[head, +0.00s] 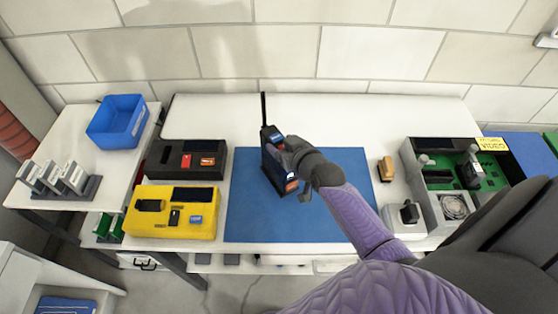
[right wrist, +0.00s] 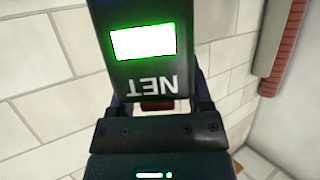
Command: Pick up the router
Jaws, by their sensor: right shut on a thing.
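The router (head: 271,133) is a dark upright device with a thin black antenna and a small lit screen, over the blue mat in the head view. In the right wrist view the router (right wrist: 146,75) shows a bright green-edged screen and an upside-down "NET" label. My right gripper (head: 281,158) is shut on the router; its fingers (right wrist: 158,104) lie at either side of it in the wrist view. The gripper hides part of the router, and I cannot tell whether its base touches the mat. My left gripper is out of view.
The blue mat (head: 330,215) lies mid-table. Left of it are a black case (head: 160,160) and a yellow case (head: 145,226); a blue bin (head: 117,122) stands farther left. Right of it are a tan-topped item (head: 386,168), a grey-white block (head: 404,222) and an open green-board unit (head: 440,158). A tiled wall is behind.

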